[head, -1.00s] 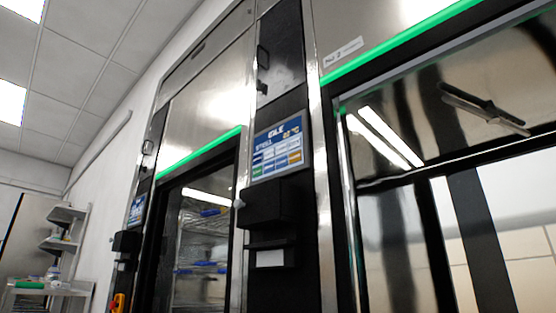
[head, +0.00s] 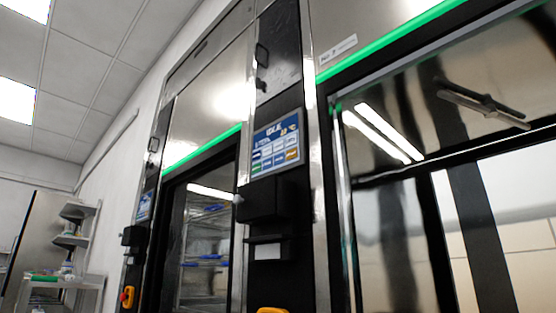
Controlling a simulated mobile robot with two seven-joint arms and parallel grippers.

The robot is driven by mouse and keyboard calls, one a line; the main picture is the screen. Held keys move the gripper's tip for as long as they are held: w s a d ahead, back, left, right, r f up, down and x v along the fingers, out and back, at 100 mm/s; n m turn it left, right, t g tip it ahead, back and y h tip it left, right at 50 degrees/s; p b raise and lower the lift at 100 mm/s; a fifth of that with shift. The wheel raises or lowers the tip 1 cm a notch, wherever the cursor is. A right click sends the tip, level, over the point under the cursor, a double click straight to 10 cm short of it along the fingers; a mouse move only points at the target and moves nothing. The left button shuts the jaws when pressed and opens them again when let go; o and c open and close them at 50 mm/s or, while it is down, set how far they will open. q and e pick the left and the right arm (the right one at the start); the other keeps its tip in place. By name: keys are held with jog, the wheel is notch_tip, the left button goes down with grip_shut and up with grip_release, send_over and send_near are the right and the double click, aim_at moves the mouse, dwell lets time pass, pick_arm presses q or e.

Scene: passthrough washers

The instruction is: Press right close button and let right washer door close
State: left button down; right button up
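The right washer (head: 400,30) fills the right of the head view, a steel front with a bright green light strip (head: 390,42) above its opening. Through the opening I see a spray arm (head: 484,104), two bright light bars and a pale tiled area beyond. I cannot tell whether door glass covers it. A control touchscreen (head: 276,144) reading what looks like "IDLE" is on the dark column left of this opening, with several blue, white, green and orange buttons. Their labels are too small to read. Neither gripper is in view.
A black box (head: 265,200) juts from the column below the screen, with a yellow part (head: 272,310) at the bottom edge. The left washer (head: 205,120) has a green strip, racks inside and its own small screen (head: 144,206). Shelving (head: 75,240) stands far left.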

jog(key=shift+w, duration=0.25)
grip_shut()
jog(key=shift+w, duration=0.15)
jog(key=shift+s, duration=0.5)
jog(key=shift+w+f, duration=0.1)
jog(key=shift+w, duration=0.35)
